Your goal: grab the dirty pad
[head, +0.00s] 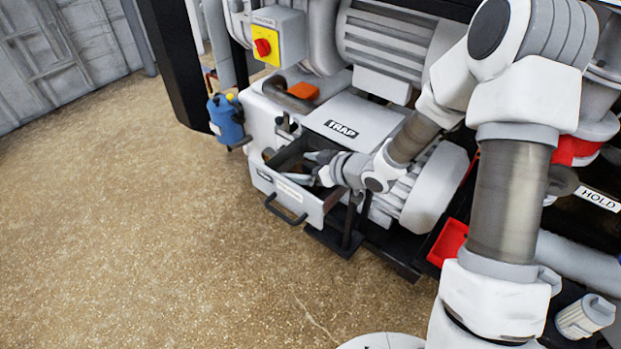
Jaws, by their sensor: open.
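An open drawer (289,192) with a black handle sticks out of the light housing labelled TRAP (342,129). My gripper (307,167) reaches into the drawer opening from the right, its fingers apart and pointing left. I see nothing held between the fingers. The drawer's inside is dark and partly covered by my gripper and wrist. I cannot make out a dirty pad there for certain.
An orange block (303,91) rests on the housing behind the drawer. A blue bottle (226,119) stands left of the housing. A red-and-yellow switch (264,46) is above. A red tray (447,242) lies to the right. The floor (150,220) at left is clear.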

